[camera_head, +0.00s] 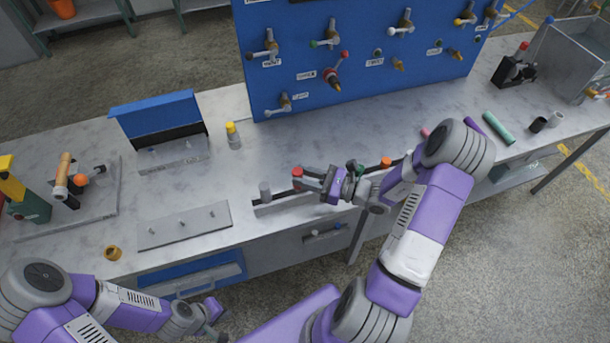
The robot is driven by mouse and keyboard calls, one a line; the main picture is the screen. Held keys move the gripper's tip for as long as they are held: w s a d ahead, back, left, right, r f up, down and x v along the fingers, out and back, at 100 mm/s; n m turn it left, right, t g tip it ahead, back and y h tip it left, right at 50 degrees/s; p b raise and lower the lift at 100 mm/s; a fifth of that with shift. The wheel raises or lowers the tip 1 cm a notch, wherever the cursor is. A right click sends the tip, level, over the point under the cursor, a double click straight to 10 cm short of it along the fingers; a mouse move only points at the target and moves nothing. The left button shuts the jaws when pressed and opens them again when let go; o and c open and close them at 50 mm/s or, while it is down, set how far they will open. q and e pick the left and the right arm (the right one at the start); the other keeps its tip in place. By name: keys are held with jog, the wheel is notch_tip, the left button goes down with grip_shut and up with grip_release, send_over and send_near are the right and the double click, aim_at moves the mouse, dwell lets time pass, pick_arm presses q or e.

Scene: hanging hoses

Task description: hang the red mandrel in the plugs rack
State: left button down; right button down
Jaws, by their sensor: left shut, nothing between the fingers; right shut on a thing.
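The red mandrel (298,172) shows as a small red top at the fingertips of my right gripper (308,182). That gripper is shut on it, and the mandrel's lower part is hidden. The plugs rack (268,209) is a long, low rack at the table's front edge, directly below and behind the gripper. I cannot tell whether the mandrel touches it. A grey plug (265,190) stands at the rack's left end, and an orange plug (386,163) is farther right. My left gripper (214,313) is shut and empty in front of the table, low in the view.
A grey plate with pegs (185,228) lies left of the rack. A yellow-capped bottle (233,135) and a blue-topped box (155,115) stand behind. A blue panel with fittings (365,50) rises at the back. The tabletop between bottle and rack is clear.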

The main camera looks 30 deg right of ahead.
jog(key=shift+f+b, duration=0.65)
jog(key=shift+f, duration=0.35)
jog(key=c, duration=0.8)
grip_release()
jog(key=shift+o, duration=0.2)
jog(key=shift+s, duration=0.1)
jog(key=v, duration=0.7)
jog(key=shift+d+p, duration=0.2)
jog(key=shift+p, duration=0.2)
jog(key=shift+s, duration=0.1)
